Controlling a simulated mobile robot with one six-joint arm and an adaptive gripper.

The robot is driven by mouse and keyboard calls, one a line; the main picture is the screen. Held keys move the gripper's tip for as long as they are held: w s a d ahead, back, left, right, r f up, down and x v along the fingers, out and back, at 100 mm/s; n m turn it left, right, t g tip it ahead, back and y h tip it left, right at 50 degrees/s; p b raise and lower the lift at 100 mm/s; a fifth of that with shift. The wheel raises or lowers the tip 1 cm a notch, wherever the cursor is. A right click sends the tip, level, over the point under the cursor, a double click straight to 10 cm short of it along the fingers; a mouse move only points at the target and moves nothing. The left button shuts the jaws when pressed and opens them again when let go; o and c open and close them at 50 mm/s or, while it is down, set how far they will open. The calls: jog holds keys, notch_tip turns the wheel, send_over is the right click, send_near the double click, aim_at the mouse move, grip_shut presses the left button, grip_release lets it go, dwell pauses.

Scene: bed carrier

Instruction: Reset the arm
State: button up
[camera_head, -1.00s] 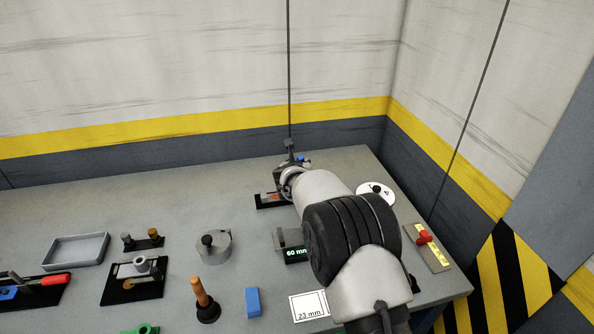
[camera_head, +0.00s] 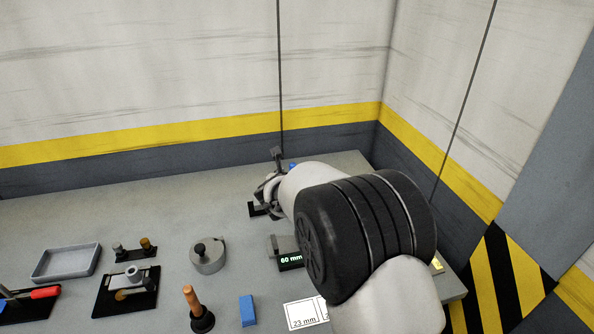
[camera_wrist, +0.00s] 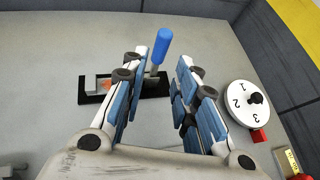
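My gripper (camera_wrist: 160,105) is open, with its two blue-padded fingers apart and nothing between them that it grips. In the wrist view a blue handle (camera_wrist: 162,46) stands beyond the fingertips, on a black base (camera_wrist: 92,98) with an orange-red part. The handle and base look apart from the fingers. In the head view my gripper (camera_head: 272,185) shows only in part, near the back of the bench, because my own arm covers much of it. The black base (camera_head: 256,210) shows just left of it.
A white numbered dial (camera_wrist: 250,102) is right of my gripper. On the grey bench (camera_head: 180,200) are a round grey pot (camera_head: 208,258), a "60 mm" display (camera_head: 290,260), a blue block (camera_head: 247,311), a wooden-handled tool (camera_head: 196,310) and a grey tray (camera_head: 67,262). Walls stand behind and right.

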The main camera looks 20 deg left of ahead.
jog(key=s+d+r+n+g+y, duration=0.1)
jog(key=s+d+r+n+y, duration=0.15)
jog(key=d+r+n, duration=0.8)
jog(key=s+d+r+n+g, duration=0.2)
jog(key=s+d+r+n, duration=0.45)
jog(key=s+d, duration=0.35)
jog(key=s+d+f+n+g+h, duration=0.1)
jog(key=s+d+f+n+h, duration=0.1)
jog(key=s+d+n, duration=0.3)
jog(key=s+d+f+n+g+h, duration=0.1)
jog(key=s+d+n, duration=0.4)
jog(key=s, duration=0.9)
jog(key=s+d+f+n+g+h, duration=0.2)
jog(key=s+d+f+n+h, duration=0.1)
jog(key=s+d, duration=0.7)
jog(key=f+n, duration=0.1)
jog(key=n, duration=0.1)
jog(key=shift+d+f+n, duration=0.25)
jog(key=shift+n, duration=0.05)
